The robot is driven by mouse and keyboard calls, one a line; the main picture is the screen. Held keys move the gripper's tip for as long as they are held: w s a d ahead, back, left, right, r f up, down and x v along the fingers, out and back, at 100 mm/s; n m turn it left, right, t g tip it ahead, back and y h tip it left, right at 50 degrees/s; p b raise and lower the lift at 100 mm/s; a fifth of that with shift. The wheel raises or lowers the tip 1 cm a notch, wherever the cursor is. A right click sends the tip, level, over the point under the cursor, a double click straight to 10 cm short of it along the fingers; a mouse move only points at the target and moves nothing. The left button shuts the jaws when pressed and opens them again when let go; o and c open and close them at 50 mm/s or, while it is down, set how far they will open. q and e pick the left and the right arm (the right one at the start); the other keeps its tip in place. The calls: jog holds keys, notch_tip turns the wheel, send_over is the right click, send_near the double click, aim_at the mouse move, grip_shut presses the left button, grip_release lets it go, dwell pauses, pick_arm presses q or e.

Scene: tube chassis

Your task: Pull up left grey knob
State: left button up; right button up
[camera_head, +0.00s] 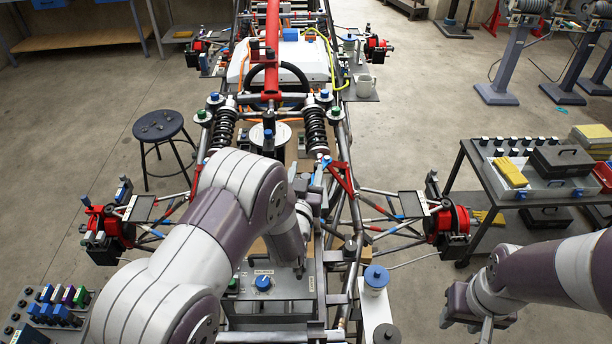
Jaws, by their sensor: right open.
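I cannot clearly make out a grey knob; my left arm covers much of the middle of the tube chassis (345,235). My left gripper (308,186) is small and partly hidden at the end of that arm, near the right-hand tubes behind the grey panel. Its finger gap is not clear, and I see nothing plainly held. My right gripper (484,328) is low at the right, over the floor, open and apart from the chassis. Its fingers are partly cut off by the bottom edge.
A grey panel with a blue knob (263,283) lies below my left forearm. A blue-lidded canister (376,280) stands to its right. Spring dampers (315,130) flank the chassis front. A tool cart (540,185) stands right, a stool (158,127) left. Floor between chassis and cart is mostly clear.

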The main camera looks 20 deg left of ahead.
pick_arm(q)
jog(key=shift+s, duration=0.1)
jog(key=shift+f, duration=0.1)
jog(key=shift+s+f+b, duration=0.1)
jog(key=shift+s+b, duration=0.2)
jog(key=s+d+b, duration=0.1)
jog(key=s+b, duration=0.2)
jog(key=s, duration=0.9)
jog(key=shift+b, duration=0.4)
